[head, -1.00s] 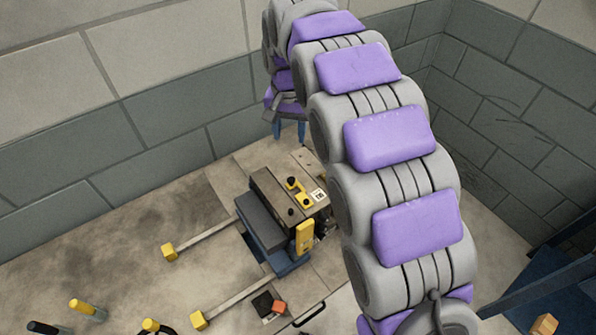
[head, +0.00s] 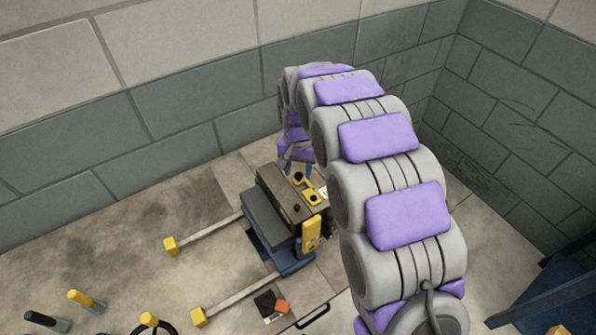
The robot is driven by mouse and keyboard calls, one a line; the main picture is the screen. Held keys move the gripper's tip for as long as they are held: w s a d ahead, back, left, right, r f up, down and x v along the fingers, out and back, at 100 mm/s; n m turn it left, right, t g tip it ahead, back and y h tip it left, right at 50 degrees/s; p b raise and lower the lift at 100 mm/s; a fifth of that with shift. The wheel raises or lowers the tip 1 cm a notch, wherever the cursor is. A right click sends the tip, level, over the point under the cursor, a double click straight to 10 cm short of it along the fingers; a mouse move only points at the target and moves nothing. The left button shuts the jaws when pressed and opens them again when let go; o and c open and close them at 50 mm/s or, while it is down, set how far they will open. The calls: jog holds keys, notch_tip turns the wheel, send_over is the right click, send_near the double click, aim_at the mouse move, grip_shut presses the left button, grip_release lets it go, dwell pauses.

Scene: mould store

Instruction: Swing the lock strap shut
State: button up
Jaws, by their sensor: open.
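The mould block (head: 270,213) stands on a blue base on the floor, with a dark grey part on the left and a brown part on the right. A short yellow strap (head: 304,189) with black knobs lies on its top. An upright yellow bar (head: 312,235) is on its near right side; I cannot tell for sure which yellow piece is the lock strap. My gripper (head: 297,167) points down with blue fingers apart, just behind and above the block's top, near the yellow strap. It looks empty; any contact is too small to tell.
Two rails with yellow end blocks (head: 170,246) stretch left from the block. Yellow- and black-topped posts stand at lower left. Grey walls close the back; a blue frame (head: 560,285) is at right.

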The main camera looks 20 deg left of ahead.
jog(key=shift+f, duration=0.35)
jog(key=shift+c, duration=0.4)
grip_shut()
